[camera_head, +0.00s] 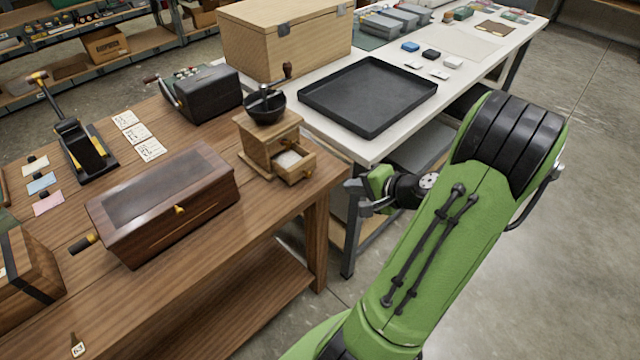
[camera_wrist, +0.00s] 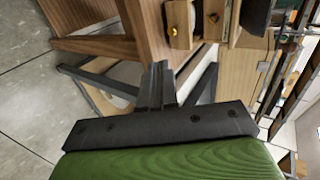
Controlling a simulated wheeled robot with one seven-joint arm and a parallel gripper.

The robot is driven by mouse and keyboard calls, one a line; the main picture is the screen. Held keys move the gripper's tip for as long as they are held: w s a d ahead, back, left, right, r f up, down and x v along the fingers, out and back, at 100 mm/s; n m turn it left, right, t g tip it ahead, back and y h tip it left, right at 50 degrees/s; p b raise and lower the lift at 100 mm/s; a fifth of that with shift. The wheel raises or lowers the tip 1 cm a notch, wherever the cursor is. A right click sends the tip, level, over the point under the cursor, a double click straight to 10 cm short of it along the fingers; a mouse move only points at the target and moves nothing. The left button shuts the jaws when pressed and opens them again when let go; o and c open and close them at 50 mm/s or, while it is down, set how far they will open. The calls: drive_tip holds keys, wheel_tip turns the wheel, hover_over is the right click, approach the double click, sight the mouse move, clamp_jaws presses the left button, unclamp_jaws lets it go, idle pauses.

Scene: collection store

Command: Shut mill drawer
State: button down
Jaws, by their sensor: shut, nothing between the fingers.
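The wooden mill (camera_head: 256,151) stands near the right corner of the brown table, with a black bowl and crank on top. Its drawer (camera_head: 302,171) is pulled out toward my arm and shows pale contents inside. In the wrist view the drawer front (camera_wrist: 180,18) with its brass knob is at the top, beside the mill body. My gripper (camera_head: 352,187) is to the right of the drawer, past the table corner, apart from it and empty. In the wrist view its fingers (camera_wrist: 157,85) are together and point toward the table and drawer side.
A dark wooden box (camera_head: 165,205) lies left of the mill, and a dark machine (camera_head: 205,95) stands behind it. The white table (camera_head: 385,145) bears a black tray (camera_head: 368,97) and a large pale wooden box (camera_head: 285,40). Open air lies between gripper and drawer.

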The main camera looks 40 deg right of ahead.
sight(301, 162)
drive_tip(key=shift+w+r+b+x, duration=0.2)
drive_tip(key=shift+r+b+x, duration=0.1)
drive_tip(key=shift+x, duration=1.8)
drive_tip(key=shift+w+r+b+x, duration=0.15)
drive_tip(key=shift+r+b+x, duration=0.15)
drive_tip(key=shift+x, duration=1.8)
drive_tip(key=shift+w+r+b+x, duration=0.2)
drive_tip(key=shift+b+x, duration=0.15)
drive_tip(key=shift+x, duration=1.75)
drive_tip(key=w+p, duration=0.1)
drive_tip(key=w, duration=0.6)
drive_tip(key=shift+a+p, duration=0.15)
drive_tip(key=shift+p, duration=0.15)
drive_tip(key=shift+w+r, duration=0.2)
drive_tip(key=shift+w, duration=0.05)
